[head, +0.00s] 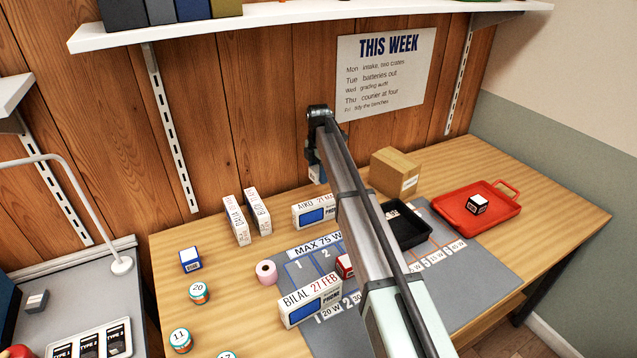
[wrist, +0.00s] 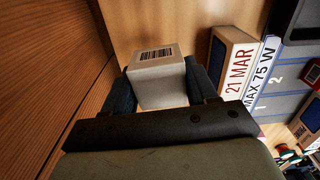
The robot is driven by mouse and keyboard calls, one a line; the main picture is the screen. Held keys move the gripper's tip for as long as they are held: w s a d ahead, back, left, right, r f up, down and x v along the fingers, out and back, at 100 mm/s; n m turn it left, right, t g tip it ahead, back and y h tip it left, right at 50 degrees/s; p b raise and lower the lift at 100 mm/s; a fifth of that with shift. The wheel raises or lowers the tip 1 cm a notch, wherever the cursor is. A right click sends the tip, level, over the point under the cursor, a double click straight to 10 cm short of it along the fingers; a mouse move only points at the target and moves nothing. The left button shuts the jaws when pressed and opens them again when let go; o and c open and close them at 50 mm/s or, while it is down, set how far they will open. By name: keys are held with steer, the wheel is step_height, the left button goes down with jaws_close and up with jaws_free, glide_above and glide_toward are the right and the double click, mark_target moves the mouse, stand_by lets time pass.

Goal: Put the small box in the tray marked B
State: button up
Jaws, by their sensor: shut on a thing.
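My gripper (head: 314,158) is raised in front of the wooden wall, behind the phone boxes. In the wrist view my gripper (wrist: 160,82) is shut on a small white box (wrist: 157,68) with a barcode on its upper face. The held box shows only partly in the head view (head: 317,174), below the fingers. A black tray (head: 427,234) stands on the grey mat, partly hidden by my arm. A red tray (head: 508,210) with a handle stands to its right, with a small black-and-white box (head: 477,205) in it. I cannot read a letter B on either tray.
Phone boxes marked AIKO (head: 313,212) and BILAL (head: 310,301) stand on the bench, with two upright white boxes (head: 237,220) at the left. A cardboard box (head: 395,172) stands behind the black tray. A blue-topped small box (head: 190,260) and a pink roll (head: 266,272) are at the left.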

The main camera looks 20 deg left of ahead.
steer(key=shift+w+r, duration=0.1)
steer(key=shift+r, duration=0.45)
steer(key=w+d+r+m, duration=0.1)
steer(key=d+r+m, duration=0.1)
steer(key=d, duration=1.3)
steer(key=s+d, duration=0.6)
steer(key=d, duration=0.2)
steer(key=s+d+n, duration=0.1)
steer(key=s+d, duration=0.2)
steer(key=s, duration=0.4)
steer(key=shift+w+a+f, duration=0.15)
steer(key=shift+f, duration=2.4)
steer(key=shift+w+a+f, duration=0.1)
steer(key=shift+f, duration=2.45)
steer(key=shift+f, duration=0.1)
steer(key=o, duration=1.1)
